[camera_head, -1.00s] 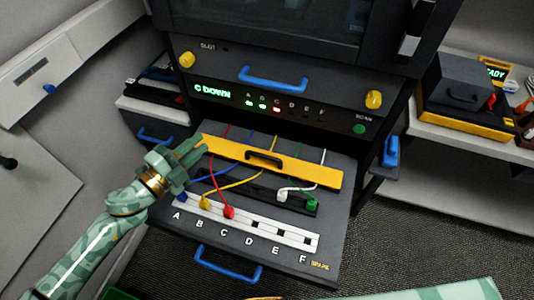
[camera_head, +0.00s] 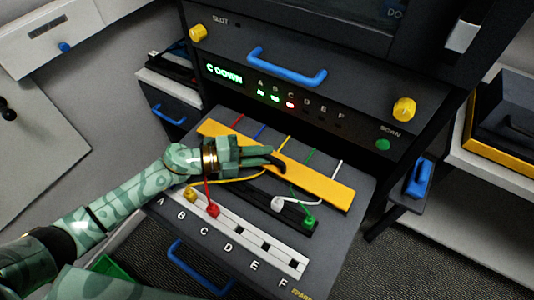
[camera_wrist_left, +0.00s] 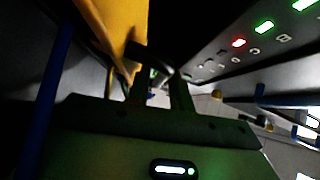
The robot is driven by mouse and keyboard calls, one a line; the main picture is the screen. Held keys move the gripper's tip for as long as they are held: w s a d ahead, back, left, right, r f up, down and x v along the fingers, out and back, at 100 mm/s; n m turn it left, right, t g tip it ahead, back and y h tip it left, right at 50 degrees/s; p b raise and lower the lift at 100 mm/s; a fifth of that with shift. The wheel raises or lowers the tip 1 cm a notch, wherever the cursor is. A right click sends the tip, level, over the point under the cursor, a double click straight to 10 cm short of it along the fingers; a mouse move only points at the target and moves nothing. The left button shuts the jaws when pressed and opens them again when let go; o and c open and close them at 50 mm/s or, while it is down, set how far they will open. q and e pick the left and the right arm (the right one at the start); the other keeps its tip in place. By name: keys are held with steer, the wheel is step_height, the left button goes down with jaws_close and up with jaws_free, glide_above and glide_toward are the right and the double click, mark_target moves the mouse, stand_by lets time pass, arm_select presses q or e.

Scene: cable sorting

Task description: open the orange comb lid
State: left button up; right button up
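The orange comb lid (camera_head: 318,180) lies closed-looking across the pulled-out tray, over several coloured cables. Its black handle (camera_head: 280,163) is near its middle, partly hidden by my left gripper. My left gripper (camera_head: 264,157) reaches in from the left, low over the lid, with its fingertips at the handle. In the left wrist view the lid (camera_wrist_left: 115,30) is at the upper left, and the dark handle (camera_wrist_left: 148,56) is at the fingertips (camera_wrist_left: 158,88). The two fingers stand apart with a gap between them; a firm grip is not visible. My right gripper is out of view.
A white lettered socket strip (camera_head: 243,235) runs in front, with yellow, red (camera_head: 213,210), white and green plugs nearby. Behind is the panel (camera_head: 290,100) reading "C DOWN", with a blue handle (camera_head: 285,68) and yellow knobs. A blue tray handle (camera_head: 195,270) is in front.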

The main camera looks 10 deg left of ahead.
arm_select(q)
steer(key=shift+w+d+f, duration=0.1)
steer(key=shift+w+d, duration=0.15)
steer(key=shift+d, duration=0.35)
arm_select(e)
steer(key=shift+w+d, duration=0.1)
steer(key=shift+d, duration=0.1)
arm_select(q)
steer(key=shift+c, duration=0.3)
jaws_close()
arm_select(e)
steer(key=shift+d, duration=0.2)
